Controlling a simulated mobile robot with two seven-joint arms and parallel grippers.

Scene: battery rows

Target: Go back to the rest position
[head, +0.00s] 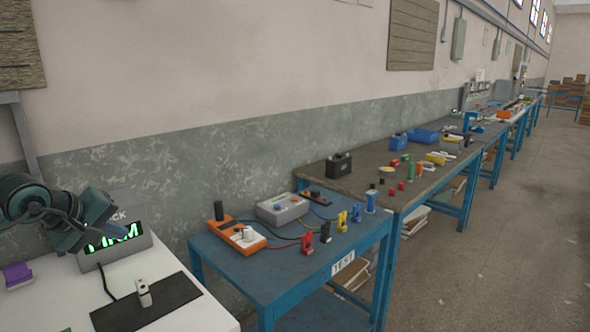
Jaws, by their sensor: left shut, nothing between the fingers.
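My left gripper (108,238) is at the left of the head view, on the end of my dark arm coming in from the left edge. It is shut and empty. It hangs above the white table (190,312), in front of a grey display box (140,250) with green characters, and hides part of its screen. Whether it touches the box I cannot tell. My right gripper is not in view.
A small white device (143,292) stands on a black mat (120,318); a purple block (17,275) lies at left. A blue test table (225,262) holds an orange meter (238,238), a grey box (282,208) and coloured clips. More workbenches line the wall; the right floor is clear.

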